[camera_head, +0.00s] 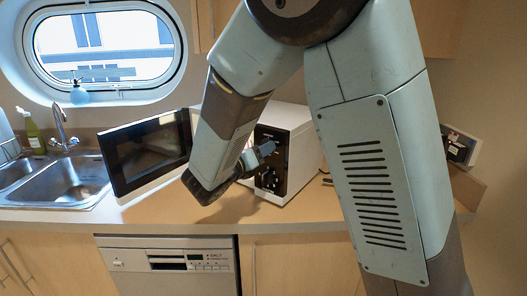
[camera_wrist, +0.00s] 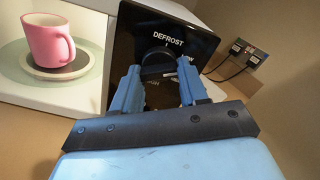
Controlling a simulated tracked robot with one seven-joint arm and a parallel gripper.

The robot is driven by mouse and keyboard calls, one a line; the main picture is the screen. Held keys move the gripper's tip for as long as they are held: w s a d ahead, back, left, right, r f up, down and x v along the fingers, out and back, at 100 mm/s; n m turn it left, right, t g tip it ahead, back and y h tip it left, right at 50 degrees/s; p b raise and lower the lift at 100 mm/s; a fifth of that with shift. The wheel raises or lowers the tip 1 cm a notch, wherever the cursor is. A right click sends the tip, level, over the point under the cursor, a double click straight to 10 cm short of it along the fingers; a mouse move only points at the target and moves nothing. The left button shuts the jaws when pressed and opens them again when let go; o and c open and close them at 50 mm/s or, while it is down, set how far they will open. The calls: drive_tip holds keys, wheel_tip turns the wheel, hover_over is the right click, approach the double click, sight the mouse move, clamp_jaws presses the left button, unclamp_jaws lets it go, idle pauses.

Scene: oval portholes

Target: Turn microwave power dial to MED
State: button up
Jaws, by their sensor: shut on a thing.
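The microwave (camera_head: 296,122) is a white box on the counter with its dark-windowed door (camera_head: 146,150) swung open to the left. Its black control panel (camera_wrist: 194,28) fills the upper middle of the wrist view. The black power dial (camera_wrist: 157,57) sits on it under the word DEFROST. A partly covered LOW shows at right and part of another label shows below. I see no MED label, and the dial's pointer cannot be made out. My gripper (camera_wrist: 158,80), with blue fingers, is shut on the dial, one finger each side. It also shows at the panel in the head view (camera_head: 263,150).
A pink mug (camera_wrist: 48,43) stands on the turntable inside the open microwave. A steel sink (camera_head: 65,185) with a tap and a green bottle (camera_head: 34,138) is at left. A wall socket with plugs (camera_wrist: 240,55) is at right. Counter before the microwave is clear.

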drive_tip(key=shift+m, duration=0.3)
drive_tip(key=m, duration=1.1)
drive_tip(key=shift+a, duration=0.25)
idle(0.4)
drive_tip(key=o, duration=1.1)
drive_tip(key=shift+c, duration=0.2)
drive_tip(key=v, duration=1.3)
drive_tip(key=shift+s+a, duration=0.2)
drive_tip(key=shift+s, duration=0.1)
